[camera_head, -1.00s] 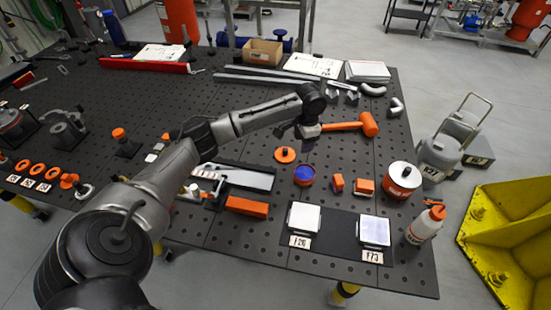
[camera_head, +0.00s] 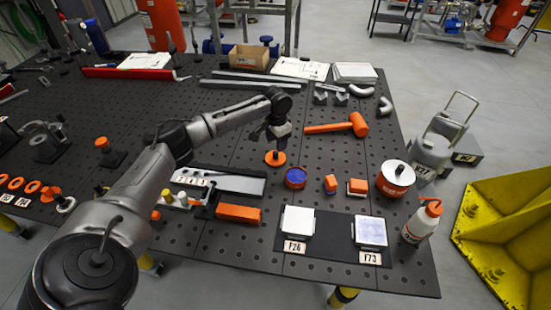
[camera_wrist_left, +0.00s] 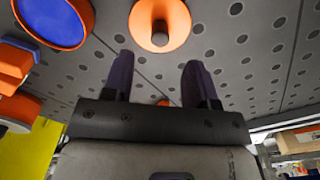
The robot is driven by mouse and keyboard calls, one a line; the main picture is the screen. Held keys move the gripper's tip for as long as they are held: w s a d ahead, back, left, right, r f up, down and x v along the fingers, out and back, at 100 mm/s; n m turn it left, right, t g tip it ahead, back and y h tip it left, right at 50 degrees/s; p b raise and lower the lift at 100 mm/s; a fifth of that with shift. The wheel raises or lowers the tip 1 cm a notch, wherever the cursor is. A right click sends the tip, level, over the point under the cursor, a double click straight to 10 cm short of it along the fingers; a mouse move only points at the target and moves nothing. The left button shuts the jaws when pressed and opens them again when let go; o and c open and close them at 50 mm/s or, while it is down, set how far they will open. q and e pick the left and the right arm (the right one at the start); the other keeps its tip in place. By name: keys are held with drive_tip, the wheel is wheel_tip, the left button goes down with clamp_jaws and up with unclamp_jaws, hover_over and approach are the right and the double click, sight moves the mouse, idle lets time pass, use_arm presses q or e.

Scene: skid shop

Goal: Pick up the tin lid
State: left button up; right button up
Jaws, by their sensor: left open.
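My right gripper is not in view.
A mallet (camera_head: 340,127) lies behind. A grey tray (camera_head: 228,182) and an orange bar (camera_head: 238,214) lie left and in front.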

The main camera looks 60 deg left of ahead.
sight(275, 152)
use_arm(q)
drive_tip(key=shift+s+f+b, duration=0.15)
drive_tip(key=shift+f+b, duration=0.1)
drive_tip(key=shift+f, duration=1.1)
drive_tip(key=shift+s+f+b, duration=0.1)
drive_tip(key=shift+f+b, duration=0.15)
drive_tip(key=shift+f, duration=1.05)
drive_tip(key=shift+c, duration=0.5)
clamp_jaws()
